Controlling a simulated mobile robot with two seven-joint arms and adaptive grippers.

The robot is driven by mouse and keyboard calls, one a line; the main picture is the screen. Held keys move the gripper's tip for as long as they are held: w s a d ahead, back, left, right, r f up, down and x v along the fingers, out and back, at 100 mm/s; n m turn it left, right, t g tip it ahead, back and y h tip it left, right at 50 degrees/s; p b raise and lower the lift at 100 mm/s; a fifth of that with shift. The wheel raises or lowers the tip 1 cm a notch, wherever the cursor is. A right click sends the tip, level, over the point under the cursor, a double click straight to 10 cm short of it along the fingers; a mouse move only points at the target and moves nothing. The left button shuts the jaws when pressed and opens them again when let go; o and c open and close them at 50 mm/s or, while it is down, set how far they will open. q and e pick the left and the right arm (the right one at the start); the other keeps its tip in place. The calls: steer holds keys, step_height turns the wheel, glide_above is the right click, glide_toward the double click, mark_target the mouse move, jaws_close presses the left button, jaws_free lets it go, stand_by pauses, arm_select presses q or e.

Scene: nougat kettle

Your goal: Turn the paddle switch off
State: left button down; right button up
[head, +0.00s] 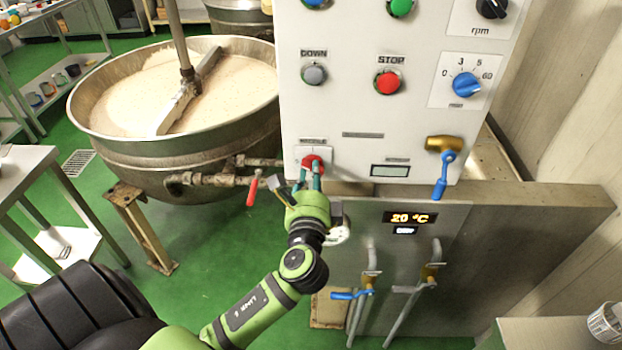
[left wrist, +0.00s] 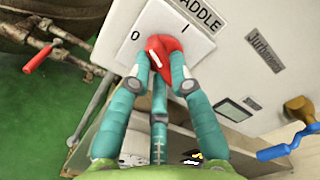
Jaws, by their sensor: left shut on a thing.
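The paddle switch is a red knob on a white plate on the control panel, in the head view (head: 312,162) and in the left wrist view (left wrist: 164,48). Its plate carries a 0 at the left and an I at the right, under a partly cut-off "PADDLE" label. A pale mark shows on the knob's left side, but I cannot tell exactly which position it points to. My left gripper (head: 307,181) is shut on the knob, with teal fingers on either side of it in the left wrist view (left wrist: 163,75). My right gripper is out of view.
A kettle (head: 180,165) of pale mass stands left of the panel, with a red-handled valve (head: 252,188) close to my gripper. A blue-handled brass tap (head: 443,165) is to the right. Blue-handled valves (head: 350,294) sit below. Green floor is open at the left.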

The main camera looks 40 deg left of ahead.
arm_select(q)
steer(key=n+b, duration=0.2)
steer(key=n, duration=0.3)
steer(key=shift+d+f, duration=0.1)
steer(key=shift+n, duration=0.3)
stand_by(0.4)
steer(key=c, duration=1.1)
jaws_free()
steer(key=v, duration=1.2)
